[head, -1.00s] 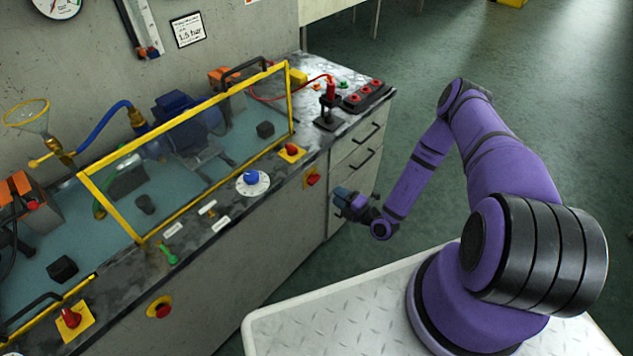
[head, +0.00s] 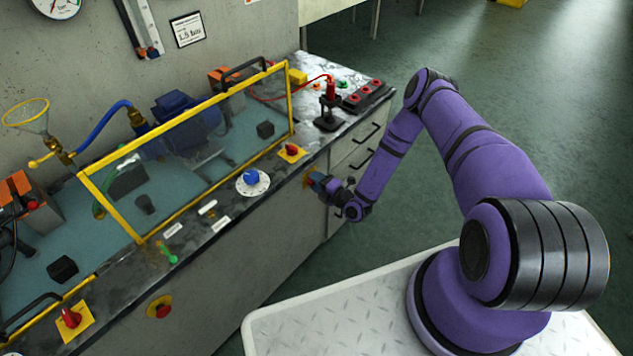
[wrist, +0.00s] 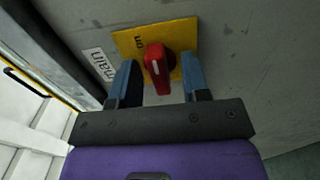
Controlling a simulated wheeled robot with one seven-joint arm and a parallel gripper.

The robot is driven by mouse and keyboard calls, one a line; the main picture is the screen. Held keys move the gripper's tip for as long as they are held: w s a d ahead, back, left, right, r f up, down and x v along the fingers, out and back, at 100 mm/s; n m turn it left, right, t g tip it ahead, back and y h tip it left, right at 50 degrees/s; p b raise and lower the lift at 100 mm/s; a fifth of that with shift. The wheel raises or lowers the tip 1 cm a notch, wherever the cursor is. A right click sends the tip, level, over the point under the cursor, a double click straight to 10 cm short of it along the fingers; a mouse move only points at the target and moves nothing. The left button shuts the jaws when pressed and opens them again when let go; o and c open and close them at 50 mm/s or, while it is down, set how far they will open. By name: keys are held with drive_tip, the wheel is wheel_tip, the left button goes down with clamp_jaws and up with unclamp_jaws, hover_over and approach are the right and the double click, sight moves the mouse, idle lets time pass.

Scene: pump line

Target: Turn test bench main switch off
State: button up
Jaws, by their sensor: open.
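The main switch (wrist: 158,68) is a red knob with a white mark, on a yellow plate (wrist: 128,42) on the bench front. A label (wrist: 98,64) beside the plate reads "main", and "on" is printed on the plate above the knob. In the wrist view the knob's grip runs roughly up and down, slightly tilted. My gripper (wrist: 159,64) is open, with one blue finger on each side of the knob. I see gaps between fingers and knob. In the head view my gripper (head: 316,181) hides most of this switch.
Another red switch (head: 160,308) on a round yellow plate sits further left on the bench front. A blue dial (head: 251,178) and a red knob (head: 291,150) are on the bench top. Drawers with black handles (head: 362,158) are right of my gripper.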

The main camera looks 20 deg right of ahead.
drive_tip(key=shift+c, duration=0.4)
drive_tip(key=c, duration=0.5)
drive_tip(key=shift+n, duration=8.9)
